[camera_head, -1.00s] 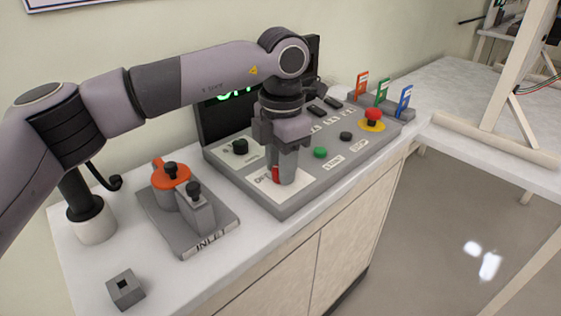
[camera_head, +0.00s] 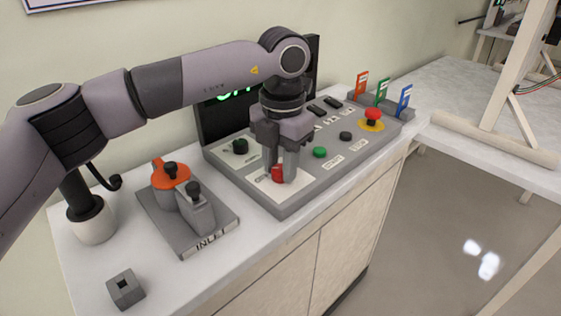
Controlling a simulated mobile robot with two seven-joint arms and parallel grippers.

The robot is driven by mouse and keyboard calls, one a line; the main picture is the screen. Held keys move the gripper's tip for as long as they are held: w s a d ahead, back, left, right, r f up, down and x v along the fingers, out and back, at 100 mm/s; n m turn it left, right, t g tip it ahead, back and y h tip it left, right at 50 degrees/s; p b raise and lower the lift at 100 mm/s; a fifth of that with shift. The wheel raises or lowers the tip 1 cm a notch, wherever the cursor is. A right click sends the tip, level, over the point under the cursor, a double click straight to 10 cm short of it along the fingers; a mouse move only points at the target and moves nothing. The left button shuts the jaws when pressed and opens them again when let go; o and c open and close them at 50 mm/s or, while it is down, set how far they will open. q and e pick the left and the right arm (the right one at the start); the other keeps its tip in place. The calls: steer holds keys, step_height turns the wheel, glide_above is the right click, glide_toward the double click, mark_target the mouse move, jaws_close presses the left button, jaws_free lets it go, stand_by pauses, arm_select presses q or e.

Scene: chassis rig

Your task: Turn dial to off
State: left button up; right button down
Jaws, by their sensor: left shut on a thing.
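A red dial (camera_head: 278,174) sits on a pale label plate at the front left of the grey control panel (camera_head: 284,208). My left gripper (camera_head: 281,177) points down over it, with its fingers on either side of the dial, shut on it. The fingers cover part of the dial and of the plate's lettering, so I cannot read its setting. My right gripper is not in view.
A red emergency button (camera_head: 373,114) on a yellow base, a green button (camera_head: 320,152) and black knobs stand on the panel. An orange-topped valve fixture (camera_head: 170,177) is on the left. A dark screen stands behind.

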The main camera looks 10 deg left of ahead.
mark_target(281, 169)
arm_select(q)
steer(key=shift+r, duration=0.1)
steer(key=o, duration=1)
steer(key=shift+o, duration=0.2)
step_height(281, 169, up, 7)
steer(key=shift+d+r, duration=0.1)
